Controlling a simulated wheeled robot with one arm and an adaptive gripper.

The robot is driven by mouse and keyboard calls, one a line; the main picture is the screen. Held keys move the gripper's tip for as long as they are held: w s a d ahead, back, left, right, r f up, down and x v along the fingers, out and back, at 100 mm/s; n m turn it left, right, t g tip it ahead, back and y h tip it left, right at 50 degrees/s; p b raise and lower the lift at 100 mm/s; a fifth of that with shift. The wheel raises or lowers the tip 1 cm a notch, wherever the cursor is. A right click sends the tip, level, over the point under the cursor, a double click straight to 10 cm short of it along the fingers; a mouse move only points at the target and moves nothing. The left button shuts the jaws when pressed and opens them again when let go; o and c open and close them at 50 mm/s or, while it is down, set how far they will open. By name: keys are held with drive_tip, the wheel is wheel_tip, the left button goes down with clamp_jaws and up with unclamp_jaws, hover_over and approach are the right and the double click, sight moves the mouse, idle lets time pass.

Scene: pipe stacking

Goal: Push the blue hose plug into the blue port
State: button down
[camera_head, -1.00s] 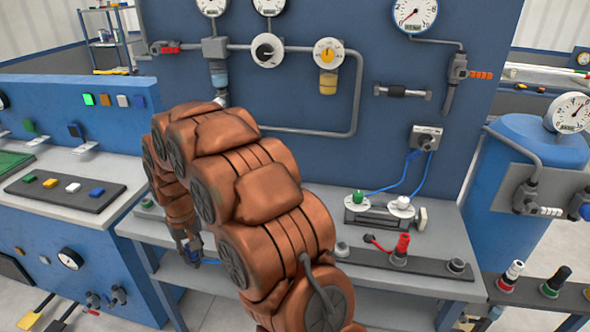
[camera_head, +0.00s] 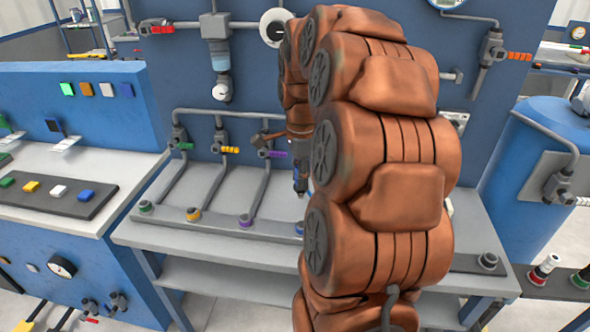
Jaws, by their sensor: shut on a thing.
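My gripper (camera_head: 300,186) hangs above the back bench, pointing down, left of my large copper-coloured arm links. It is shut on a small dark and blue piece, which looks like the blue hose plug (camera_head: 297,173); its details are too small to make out. The blue port (camera_head: 299,228) is on the grey strip along the bench, below my gripper and apart from it. My arm partly covers this port's right side. I cannot see any hose running from the plug.
Green (camera_head: 146,206), yellow (camera_head: 193,213) and purple (camera_head: 245,220) ports sit left of the blue one. Pipes with coloured valve handles (camera_head: 230,150) rise behind them. My arm hides the bench's middle right. A blue console (camera_head: 80,115) stands at left, a blue tank (camera_head: 535,165) at right.

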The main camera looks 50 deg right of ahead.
sight(302, 197)
drive_tip(key=shift+s+d+r, duration=0.1)
drive_tip(key=shift+s+d, duration=0.05)
drive_tip(key=shift+f+m, duration=0.3)
drive_tip(key=shift+f, duration=0.2)
wheel_tip(302, 197, down, 8)
drive_tip(key=shift+d+f, duration=0.1)
drive_tip(key=shift+b, duration=0.55)
idle(0.7)
drive_tip(key=shift+f+b, duration=1.4)
drive_tip(key=shift+f, duration=0.25)
idle(1.0)
drive_tip(key=c, duration=0.9)
unclamp_jaws()
drive_tip(key=shift+o, duration=0.2)
